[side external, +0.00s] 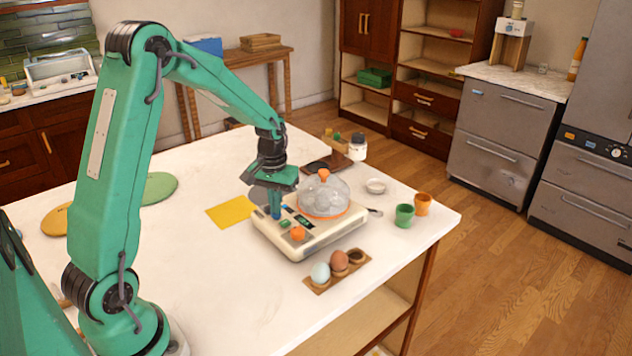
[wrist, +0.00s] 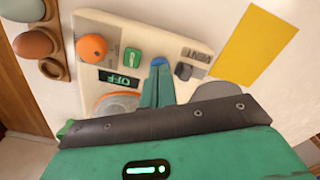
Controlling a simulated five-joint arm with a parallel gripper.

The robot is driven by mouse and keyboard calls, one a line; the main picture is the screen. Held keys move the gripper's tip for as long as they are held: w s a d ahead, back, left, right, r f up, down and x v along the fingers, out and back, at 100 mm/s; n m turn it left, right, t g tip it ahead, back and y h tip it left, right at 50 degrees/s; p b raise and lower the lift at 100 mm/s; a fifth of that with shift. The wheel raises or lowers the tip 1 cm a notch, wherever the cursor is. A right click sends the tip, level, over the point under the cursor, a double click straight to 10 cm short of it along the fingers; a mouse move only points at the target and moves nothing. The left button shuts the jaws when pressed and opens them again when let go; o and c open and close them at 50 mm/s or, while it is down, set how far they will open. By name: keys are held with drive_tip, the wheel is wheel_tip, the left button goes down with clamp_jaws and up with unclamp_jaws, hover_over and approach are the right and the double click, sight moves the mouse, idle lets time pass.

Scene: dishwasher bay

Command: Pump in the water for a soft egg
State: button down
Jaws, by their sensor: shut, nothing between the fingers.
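The egg cooker (side external: 318,238) is a cream base with a clear dome lid (side external: 325,192) with an orange knob. Its panel shows an orange dial (wrist: 93,47), a green switch (wrist: 132,60), a display reading OFF (wrist: 120,79) and a dark slider (wrist: 183,71). My gripper (side external: 275,211) is shut and empty, pointing down over the panel. In the wrist view its fingertips (wrist: 158,73) are at a blue part, seemingly a button (wrist: 158,61); I cannot tell whether they touch it. A pale blue egg (side external: 320,272) and a brown egg (side external: 340,260) sit in a wooden holder.
A yellow sheet (side external: 232,212) lies left of the cooker. A green cup (side external: 404,216), an orange cup (side external: 423,204) and a small white dish (side external: 375,186) stand to its right. A white-lidded jar (side external: 357,147) is behind. The white tabletop (side external: 215,285) is clear in front.

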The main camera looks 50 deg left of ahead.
idle(0.4)
drive_tip(key=shift+r, duration=1.25)
drive_tip(key=shift+r, duration=0.1)
wheel_tip(320, 180, up, 15)
idle(1.4)
drive_tip(key=s+d+m+t, duration=0.5)
drive_tip(key=s+d, duration=0.9)
drive_tip(key=s, duration=0.4)
drive_tip(key=shift+d+m+t, duration=0.2)
drive_tip(key=shift+m+t, duration=0.1)
drive_tip(key=shift+m, duration=0.2)
